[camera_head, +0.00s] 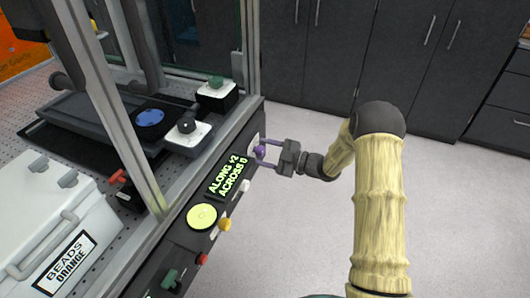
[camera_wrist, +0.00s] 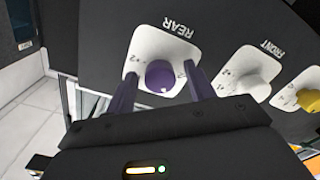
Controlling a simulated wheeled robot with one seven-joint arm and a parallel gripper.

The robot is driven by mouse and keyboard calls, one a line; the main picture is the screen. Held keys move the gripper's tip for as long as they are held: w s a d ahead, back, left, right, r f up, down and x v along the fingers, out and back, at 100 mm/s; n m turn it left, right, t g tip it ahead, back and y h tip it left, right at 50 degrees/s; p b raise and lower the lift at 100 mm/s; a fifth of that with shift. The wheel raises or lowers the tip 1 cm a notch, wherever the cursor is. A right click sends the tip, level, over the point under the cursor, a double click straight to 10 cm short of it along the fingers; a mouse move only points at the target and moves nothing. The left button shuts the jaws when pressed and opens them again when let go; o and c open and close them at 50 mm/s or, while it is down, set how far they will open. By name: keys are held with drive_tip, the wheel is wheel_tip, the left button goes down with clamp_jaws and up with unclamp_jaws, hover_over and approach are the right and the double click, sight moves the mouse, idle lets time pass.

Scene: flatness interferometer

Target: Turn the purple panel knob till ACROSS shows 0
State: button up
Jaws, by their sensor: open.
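The purple panel knob (camera_head: 260,151) sits on the instrument's front panel. In the wrist view the purple knob (camera_wrist: 161,78) is on a white plate marked REAR. My gripper (camera_head: 266,153) is open at the panel, with one purple finger on each side of the knob. In the wrist view my gripper (camera_wrist: 163,90) straddles the knob; I cannot tell whether the fingers touch it. The display (camera_head: 228,176) appears to read ALONG +2 and ACROSS 0 in yellow-green letters.
A white knob (camera_wrist: 246,70) marked FRONT and a yellow knob (camera_wrist: 309,99) lie right of the purple one. A metal frame post (camera_head: 118,110) rises beside the panel. A white case labelled BEADS ORANGE (camera_head: 45,225) stands at left. The floor right of the panel is clear.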

drive_tip(key=shift+d, duration=0.1)
drive_tip(key=v, duration=1.7)
drive_tip(key=shift+b, duration=0.3)
